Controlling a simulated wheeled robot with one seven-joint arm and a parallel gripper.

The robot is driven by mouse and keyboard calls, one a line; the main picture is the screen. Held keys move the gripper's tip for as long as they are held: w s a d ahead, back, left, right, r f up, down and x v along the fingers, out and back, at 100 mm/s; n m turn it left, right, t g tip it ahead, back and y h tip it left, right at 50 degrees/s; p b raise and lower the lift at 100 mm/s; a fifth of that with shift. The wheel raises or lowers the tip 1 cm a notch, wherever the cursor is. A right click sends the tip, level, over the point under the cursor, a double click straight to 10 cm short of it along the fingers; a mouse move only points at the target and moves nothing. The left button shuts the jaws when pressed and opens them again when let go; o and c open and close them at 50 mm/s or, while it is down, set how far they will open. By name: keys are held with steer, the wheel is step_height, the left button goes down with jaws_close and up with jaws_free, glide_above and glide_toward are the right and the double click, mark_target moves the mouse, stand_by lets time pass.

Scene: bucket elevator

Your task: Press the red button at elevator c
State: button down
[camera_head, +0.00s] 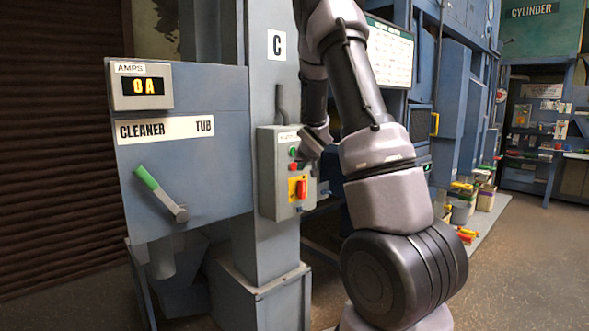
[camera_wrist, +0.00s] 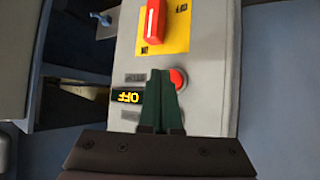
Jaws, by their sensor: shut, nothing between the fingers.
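The control box (camera_head: 268,190) of elevator C is grey and mounted on a blue column under a white sign (camera_head: 276,45) with the letter C. Its red button (camera_head: 293,167) sits below a green button (camera_head: 292,152) and above a red switch handle on a yellow plate (camera_head: 297,189). In the wrist view the red button (camera_wrist: 179,78) shows just right of the tips of my gripper (camera_wrist: 160,75), partly hidden by them. My gripper is shut and empty, with its fingertips at or very near the button. I cannot tell whether they touch it.
A black label reading OFF (camera_wrist: 128,97) is left of my fingers. The red switch handle (camera_wrist: 153,20) stands out from the box. A cleaner tub panel (camera_head: 185,150) with a green-handled lever (camera_head: 160,192) stands left. Open floor (camera_head: 540,250) lies right.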

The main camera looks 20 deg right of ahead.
steer(key=shift+s+d, duration=0.3)
steer(key=shift+s, duration=0.5)
steer(key=shift+s+d, duration=0.25)
steer(key=shift+s, duration=0.5)
steer(key=shift+s+d, duration=0.3)
steer(key=shift+s, duration=0.5)
steer(key=s+a+r+m, duration=0.2)
steer(key=s+a+r, duration=0.1)
steer(key=s+r, duration=0.4)
steer(key=s+a+r+g+y, duration=0.1)
steer(key=s+a+r, duration=0.1)
steer(key=s+a, duration=0.3)
steer(key=s+a+r+g+y, duration=0.1)
steer(key=s+a+r, duration=0.2)
steer(key=s, duration=1)
steer(key=s+a+r+g+y, duration=0.1)
steer(key=s+a+r+y, duration=0.1)
steer(key=s+a, duration=0.5)
steer(key=s+r, duration=0.1)
steer(key=s, duration=0.1)
steer(key=shift+s+a+r, duration=0.15)
steer(key=shift+s+a, duration=0.15)
steer(key=shift+s, duration=0.1)
